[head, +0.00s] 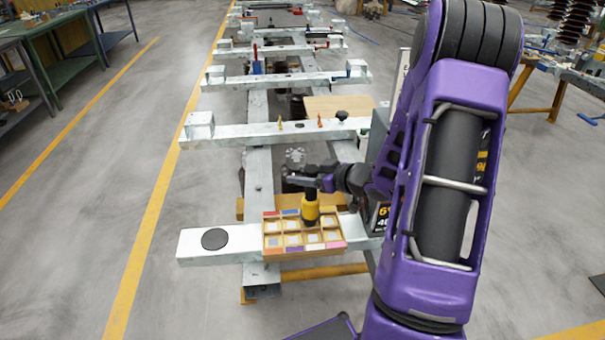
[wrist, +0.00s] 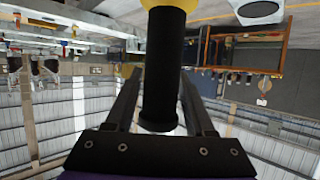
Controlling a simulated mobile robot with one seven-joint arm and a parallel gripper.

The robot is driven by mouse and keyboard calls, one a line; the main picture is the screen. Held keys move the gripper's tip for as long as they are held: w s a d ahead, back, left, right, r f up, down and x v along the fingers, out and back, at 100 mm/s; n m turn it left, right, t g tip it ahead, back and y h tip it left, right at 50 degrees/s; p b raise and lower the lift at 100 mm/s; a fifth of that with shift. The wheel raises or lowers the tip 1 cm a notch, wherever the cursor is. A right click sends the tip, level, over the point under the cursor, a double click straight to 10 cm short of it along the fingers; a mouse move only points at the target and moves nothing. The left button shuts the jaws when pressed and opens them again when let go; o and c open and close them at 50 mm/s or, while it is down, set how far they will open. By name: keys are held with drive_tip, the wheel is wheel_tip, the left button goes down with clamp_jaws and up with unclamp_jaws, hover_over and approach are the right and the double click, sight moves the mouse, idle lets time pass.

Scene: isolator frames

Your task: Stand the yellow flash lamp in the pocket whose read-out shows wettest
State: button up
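The yellow flash lamp (head: 310,211) has a yellow head and a black handle, and it points head down at the wooden pocket tray (head: 300,253). My gripper (head: 314,184) is at the top of the handle. In the wrist view the black handle (wrist: 161,75) lies between my two fingers (wrist: 161,75), whose tips appear to press on it from both sides. The tray has several pockets with pale floors and coloured strips along its back and front edges. The read-outs are too small to read. The lamp hides part of the tray, and I cannot tell whether it touches it.
The tray sits on a white beam (head: 195,250) with a dark round disc (head: 215,239) left of it. More white beams (head: 230,134) cross behind, with small tools on them. My purple arm covers the right side.

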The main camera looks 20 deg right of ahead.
drive_tip(key=shift+o, duration=1.3)
drive_tip(key=p+v, duration=0.1)
drive_tip(key=v, duration=1.1)
drive_tip(key=shift+r+p, duration=0.15)
drive_tip(key=shift+p, duration=0.15)
